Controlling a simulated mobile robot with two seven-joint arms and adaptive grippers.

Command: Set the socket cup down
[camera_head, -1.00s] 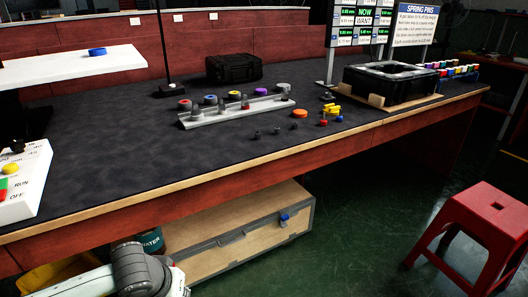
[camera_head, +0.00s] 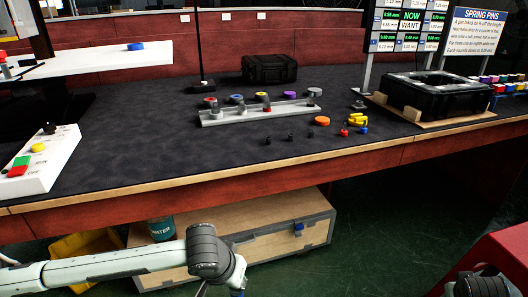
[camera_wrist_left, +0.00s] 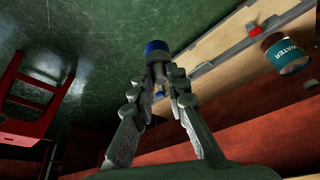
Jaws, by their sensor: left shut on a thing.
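The socket cup (camera_wrist_left: 158,50) is a short grey cylinder with a blue band, seen in the left wrist view. My left gripper (camera_wrist_left: 160,78) is shut on it, with the two fingers at its sides, and the floor shows far below and behind it. In the head view my left arm crosses the lower left in front of the bench, and its gripper is cut off by the bottom edge. My right gripper is not clearly in view; only a dark part of my robot shows at the lower right corner.
The dark bench top (camera_head: 130,130) holds a grey rack (camera_head: 262,112) of colour-banded cups, an orange ring (camera_head: 321,121) and small pegs. A black bin (camera_head: 440,93) stands at right, a switch box (camera_head: 45,160) at left, near a white shelf (camera_head: 95,57).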

